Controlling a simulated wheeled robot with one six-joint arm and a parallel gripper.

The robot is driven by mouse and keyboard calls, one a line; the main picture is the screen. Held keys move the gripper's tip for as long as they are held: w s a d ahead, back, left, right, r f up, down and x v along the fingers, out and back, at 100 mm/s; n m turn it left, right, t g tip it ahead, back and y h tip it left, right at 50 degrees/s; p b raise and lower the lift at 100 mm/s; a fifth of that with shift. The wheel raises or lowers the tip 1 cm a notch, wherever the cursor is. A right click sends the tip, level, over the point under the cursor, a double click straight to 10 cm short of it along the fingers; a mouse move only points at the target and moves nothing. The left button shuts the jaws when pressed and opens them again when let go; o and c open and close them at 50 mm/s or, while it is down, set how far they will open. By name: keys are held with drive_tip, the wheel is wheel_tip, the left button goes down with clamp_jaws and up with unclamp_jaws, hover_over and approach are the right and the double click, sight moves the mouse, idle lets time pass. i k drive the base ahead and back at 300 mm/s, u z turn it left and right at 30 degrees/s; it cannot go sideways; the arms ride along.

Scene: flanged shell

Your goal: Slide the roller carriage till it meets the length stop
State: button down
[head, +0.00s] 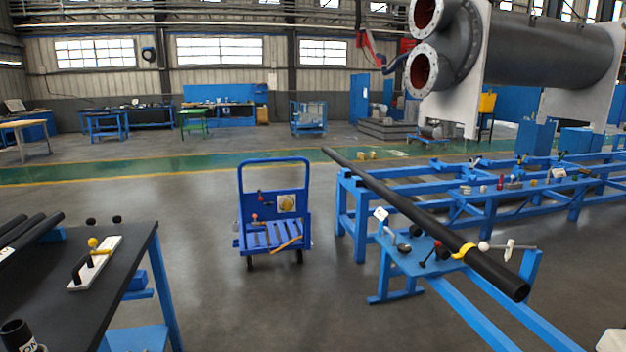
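A long black pipe (420,218) lies sloping across a blue frame on the right, its near open end at the lower right. Under its near part is a blue stand with a flat plate (412,262), carrying a white tag (381,214), a dark round knob (404,248) and a red-knobbed lever (437,244). A yellow band or cradle (464,251) sits at the pipe, beside a white ball (484,246) and a small white upright piece (509,249). I cannot tell which part is the roller carriage or the length stop. My gripper is not in view.
A blue cart (272,222) stands mid-floor. A dark-topped table (120,262) at left holds pipes and a white plate (95,263) with a black handle and yellow knob. A large flanged shell (545,50) is at upper right.

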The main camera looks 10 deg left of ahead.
sight(441, 261)
drive_tip(key=u, duration=0.4)
drive_tip(key=i, duration=3.3)
drive_tip(key=z, duration=0.25)
